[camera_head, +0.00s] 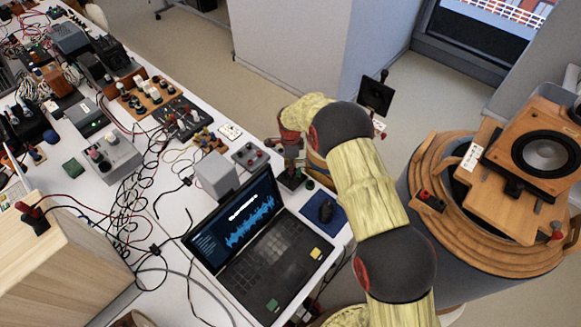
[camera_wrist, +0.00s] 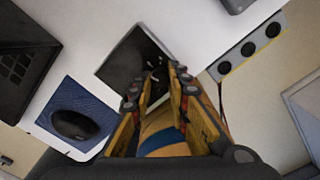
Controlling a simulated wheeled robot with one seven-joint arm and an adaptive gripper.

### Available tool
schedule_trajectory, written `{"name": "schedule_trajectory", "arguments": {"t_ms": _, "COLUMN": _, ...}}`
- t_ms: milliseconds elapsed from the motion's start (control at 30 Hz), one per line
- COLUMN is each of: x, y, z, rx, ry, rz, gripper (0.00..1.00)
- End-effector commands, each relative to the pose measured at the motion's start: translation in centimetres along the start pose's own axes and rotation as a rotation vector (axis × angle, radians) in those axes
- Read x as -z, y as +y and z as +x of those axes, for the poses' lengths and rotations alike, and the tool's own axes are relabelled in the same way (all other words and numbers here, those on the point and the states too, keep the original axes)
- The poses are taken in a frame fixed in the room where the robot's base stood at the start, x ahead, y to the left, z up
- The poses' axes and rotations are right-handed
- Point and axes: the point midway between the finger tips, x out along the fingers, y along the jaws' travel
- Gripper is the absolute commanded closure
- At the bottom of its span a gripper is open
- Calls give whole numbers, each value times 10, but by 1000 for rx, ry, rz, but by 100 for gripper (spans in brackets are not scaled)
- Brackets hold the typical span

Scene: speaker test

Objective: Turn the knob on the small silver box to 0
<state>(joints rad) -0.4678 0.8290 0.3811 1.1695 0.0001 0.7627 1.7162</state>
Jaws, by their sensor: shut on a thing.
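My gripper (camera_wrist: 157,82) points down at a small box with a dark square top (camera_wrist: 124,58) and pale marks near its middle. The fingers are shut on the knob at that middle. The knob is mostly hidden between the fingertips, so I cannot read its setting. In the head view my gripper (camera_head: 291,163) is at the table's right edge, over the same small box (camera_head: 289,181), which my arm partly covers. I cannot make out silver sides on it.
A mouse (camera_wrist: 80,124) on a blue pad (camera_wrist: 52,105) lies beside the box. An open laptop (camera_head: 262,265) stands in front. Cables crowd the table's left; a round wooden stand (camera_head: 420,180) is right.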

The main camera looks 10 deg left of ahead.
Motion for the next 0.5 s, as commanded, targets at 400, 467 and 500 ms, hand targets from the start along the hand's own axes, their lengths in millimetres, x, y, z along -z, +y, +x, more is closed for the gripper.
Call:
{"name": "schedule_trajectory", "arguments": {"t_ms": 400, "x": 0, "y": -1, "z": -1, "rx": 2, "ry": 0, "rz": 1, "gripper": 64}}
{"name": "schedule_trajectory", "arguments": {"t_ms": 467, "x": 0, "y": -1, "z": 0, "rx": 2, "ry": 0, "rz": 1, "gripper": 64}}
{"name": "schedule_trajectory", "arguments": {"t_ms": 500, "x": 0, "y": 0, "z": 0, "rx": 1, "ry": 0, "rz": 1, "gripper": 64}}
